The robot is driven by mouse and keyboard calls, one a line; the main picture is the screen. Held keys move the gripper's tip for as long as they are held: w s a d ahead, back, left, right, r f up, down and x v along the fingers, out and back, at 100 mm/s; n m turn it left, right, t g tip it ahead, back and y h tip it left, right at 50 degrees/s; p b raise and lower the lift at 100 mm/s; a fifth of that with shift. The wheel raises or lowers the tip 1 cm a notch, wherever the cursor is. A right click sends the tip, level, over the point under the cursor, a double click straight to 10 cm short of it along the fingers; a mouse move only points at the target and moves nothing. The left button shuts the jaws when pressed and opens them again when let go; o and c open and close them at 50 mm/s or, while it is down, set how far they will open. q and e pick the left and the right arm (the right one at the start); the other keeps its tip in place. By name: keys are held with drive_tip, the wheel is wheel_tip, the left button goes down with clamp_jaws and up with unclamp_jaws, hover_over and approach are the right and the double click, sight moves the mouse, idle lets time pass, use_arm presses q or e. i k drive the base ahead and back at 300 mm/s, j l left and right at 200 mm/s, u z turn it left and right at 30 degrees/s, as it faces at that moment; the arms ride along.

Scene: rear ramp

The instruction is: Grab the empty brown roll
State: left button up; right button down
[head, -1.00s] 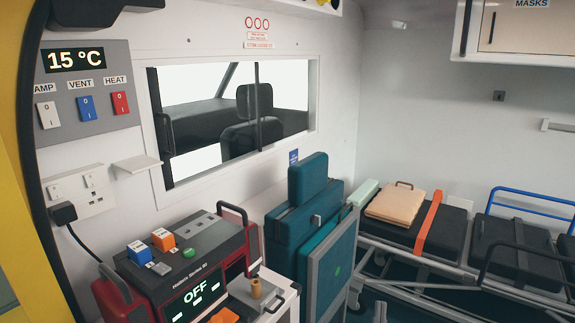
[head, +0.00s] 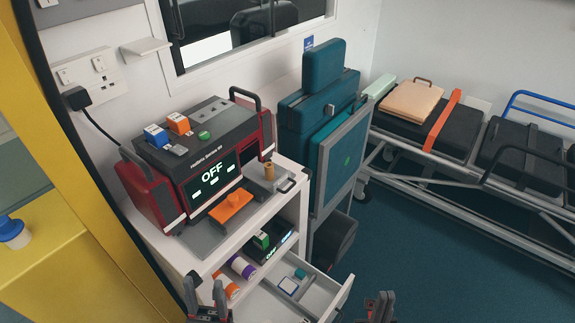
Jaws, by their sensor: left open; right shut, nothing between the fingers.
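The brown roll (head: 268,170), a small upright cylinder, stands on the right end of the white cabinet top (head: 282,188), beside the red and black monitor (head: 205,165). It looks clear of both grippers. My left gripper (head: 206,292) is at the bottom edge, below and left of the roll, open with nothing between its fingers. My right gripper (head: 381,303) is at the bottom edge, below and right of the roll, shut and empty. Most of both arms is out of frame.
An open drawer (head: 340,297) with small items sticks out below the cabinet top. An orange block (head: 233,203) lies in front of the monitor. Teal cases (head: 318,100) stand behind to the right. A stretcher (head: 455,170) is further right. Dark floor (head: 420,250) is clear.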

sight(268, 167)
drive_tip(key=j+z, duration=0.9)
drive_tip(key=i, duration=0.05)
